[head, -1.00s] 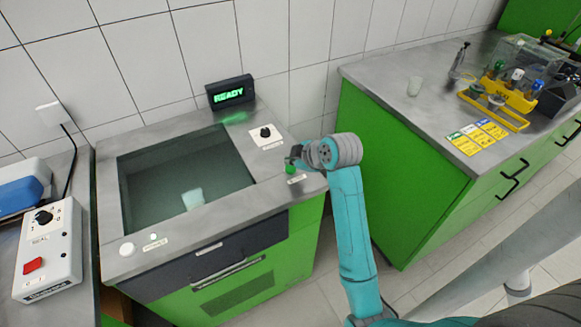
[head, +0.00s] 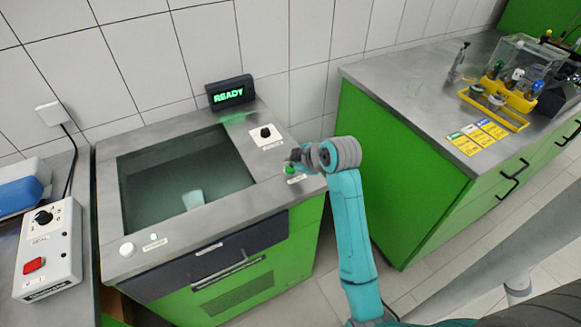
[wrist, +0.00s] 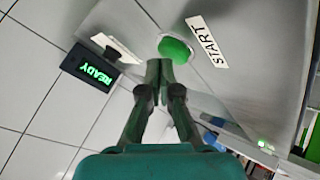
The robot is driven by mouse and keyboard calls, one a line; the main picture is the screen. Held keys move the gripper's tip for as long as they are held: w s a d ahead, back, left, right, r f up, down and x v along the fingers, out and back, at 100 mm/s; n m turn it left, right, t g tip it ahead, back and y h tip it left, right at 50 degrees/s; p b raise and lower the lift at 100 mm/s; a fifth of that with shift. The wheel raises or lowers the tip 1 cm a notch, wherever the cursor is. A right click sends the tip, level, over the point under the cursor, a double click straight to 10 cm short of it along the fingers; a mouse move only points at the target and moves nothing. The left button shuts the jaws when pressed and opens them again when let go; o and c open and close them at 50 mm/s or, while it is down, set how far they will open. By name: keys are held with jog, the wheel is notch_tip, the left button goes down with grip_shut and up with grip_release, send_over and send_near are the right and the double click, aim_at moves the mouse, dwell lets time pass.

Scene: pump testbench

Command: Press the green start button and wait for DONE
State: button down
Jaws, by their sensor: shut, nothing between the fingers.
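The green start button (head: 291,169) sits on the right rim of the metal testbench top. In the wrist view the button (wrist: 175,49) is a green dome beside a START label (wrist: 207,42). My gripper (head: 293,160) is shut and empty, with its fingertips (wrist: 159,66) at or just short of the button's edge; I cannot tell whether they touch. The display (head: 229,93) at the back of the bench reads READY in green, and it also shows in the wrist view (wrist: 90,69).
A black knob (head: 265,132) on a white plate stands behind the button. The sunken tank (head: 160,165) with a pale object inside lies to the left. A control box (head: 48,250) is at far left. A second counter (head: 385,75) with several tools stands at right.

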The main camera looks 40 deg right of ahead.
aim_at(292, 169)
jog(key=shift+f, duration=0.45)
dwell(0.3)
jog(key=shift+r, duration=0.95)
jog(key=shift+r, duration=2.5)
